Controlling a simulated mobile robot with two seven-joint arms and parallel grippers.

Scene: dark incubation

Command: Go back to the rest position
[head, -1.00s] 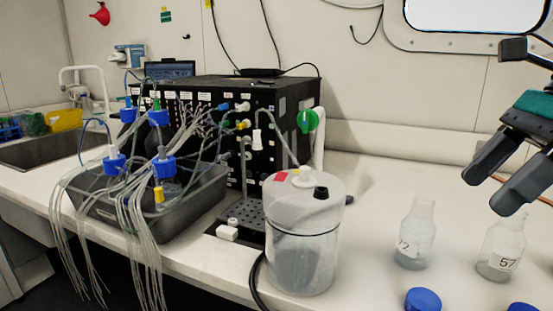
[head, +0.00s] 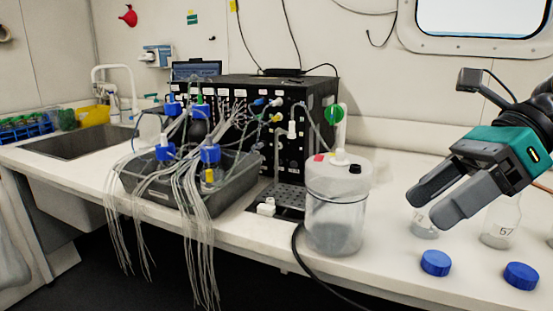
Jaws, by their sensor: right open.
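My right gripper (head: 424,207) is at the right of the head view, dark-fingered with a teal body. Its fingers are apart with nothing between them. It is above the bench and in front of a small clear bottle (head: 425,231), hiding most of it. A second clear bottle marked 57 (head: 499,232) stands to the right, its upper part partly hidden by the gripper. My left gripper is not in the view.
Blue caps (head: 436,262) and (head: 520,275) lie near the bench (head: 390,276) front edge. A clear jar (head: 336,222) stands left of the gripper. A grey tray (head: 150,197) with tubed bottles, a black rack machine (head: 322,98) and a sink (head: 75,147) lie further left.

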